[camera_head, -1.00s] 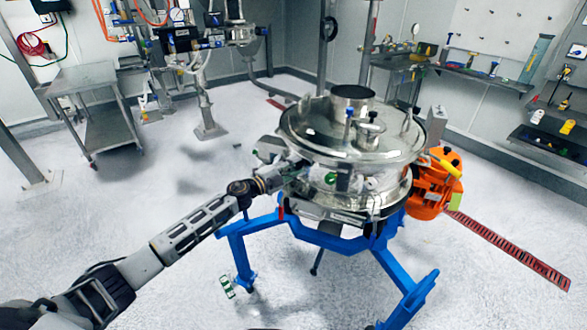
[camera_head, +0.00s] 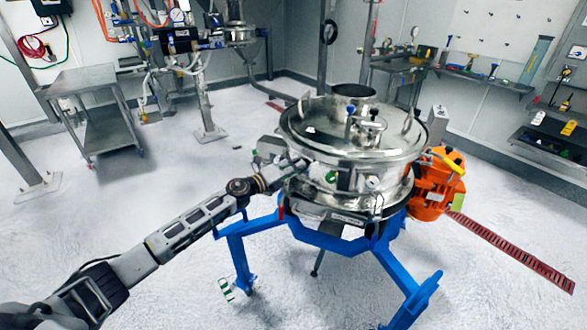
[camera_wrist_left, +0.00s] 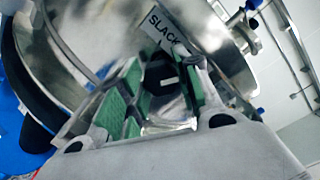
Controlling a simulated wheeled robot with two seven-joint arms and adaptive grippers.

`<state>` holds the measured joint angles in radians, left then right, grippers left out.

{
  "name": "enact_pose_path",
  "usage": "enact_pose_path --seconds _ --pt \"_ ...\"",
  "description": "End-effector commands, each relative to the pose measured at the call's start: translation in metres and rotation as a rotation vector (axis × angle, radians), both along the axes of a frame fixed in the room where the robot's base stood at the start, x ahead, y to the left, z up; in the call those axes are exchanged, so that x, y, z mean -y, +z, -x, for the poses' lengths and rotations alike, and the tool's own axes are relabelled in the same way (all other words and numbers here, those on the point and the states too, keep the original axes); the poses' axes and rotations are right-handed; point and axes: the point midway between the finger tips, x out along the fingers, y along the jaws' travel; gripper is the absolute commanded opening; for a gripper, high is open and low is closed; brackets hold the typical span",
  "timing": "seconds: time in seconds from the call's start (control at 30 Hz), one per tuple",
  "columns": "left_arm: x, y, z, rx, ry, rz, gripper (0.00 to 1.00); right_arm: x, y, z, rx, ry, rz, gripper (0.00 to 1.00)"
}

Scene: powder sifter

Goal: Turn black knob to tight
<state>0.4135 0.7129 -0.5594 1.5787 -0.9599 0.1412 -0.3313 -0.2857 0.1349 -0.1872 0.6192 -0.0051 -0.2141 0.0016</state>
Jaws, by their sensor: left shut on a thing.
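The steel powder sifter (camera_head: 350,150) stands in the middle of the head view. My left gripper (camera_head: 297,170) reaches its near left side from the left. In the left wrist view, the green-padded fingers of my left gripper (camera_wrist_left: 165,85) are shut on the black knob (camera_wrist_left: 166,72). The knob carries a short white mark, and a label reading SLACK (camera_wrist_left: 168,22) is just beyond it. In the head view I cannot make out the knob behind the gripper. My right gripper is not in view.
A grey metal cart (camera_head: 92,105) stands at the back left. Shelves with tools (camera_head: 485,75) line the right wall. The floor around the frame is mostly clear.

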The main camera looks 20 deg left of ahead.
Motion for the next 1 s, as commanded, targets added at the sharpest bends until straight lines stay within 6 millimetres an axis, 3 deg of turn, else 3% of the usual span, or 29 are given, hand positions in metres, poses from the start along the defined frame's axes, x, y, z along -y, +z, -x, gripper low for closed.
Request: enact_pose_path --seconds 0.4,0.93,0.97,1.0 --pt "0.001 -0.002 0.001 0.125 -0.002 -0.205 0.09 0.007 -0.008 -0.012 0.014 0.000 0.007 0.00" --pt "0.001 -0.002 0.001 0.142 -0.002 -0.234 0.09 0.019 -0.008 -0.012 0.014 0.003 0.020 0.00" --pt "0.001 -0.002 0.001 0.142 -0.002 -0.234 0.34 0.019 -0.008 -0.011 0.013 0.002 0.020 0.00" --pt "0.001 -0.002 0.001 0.142 -0.002 -0.234 0.39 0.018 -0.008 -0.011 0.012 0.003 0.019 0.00"
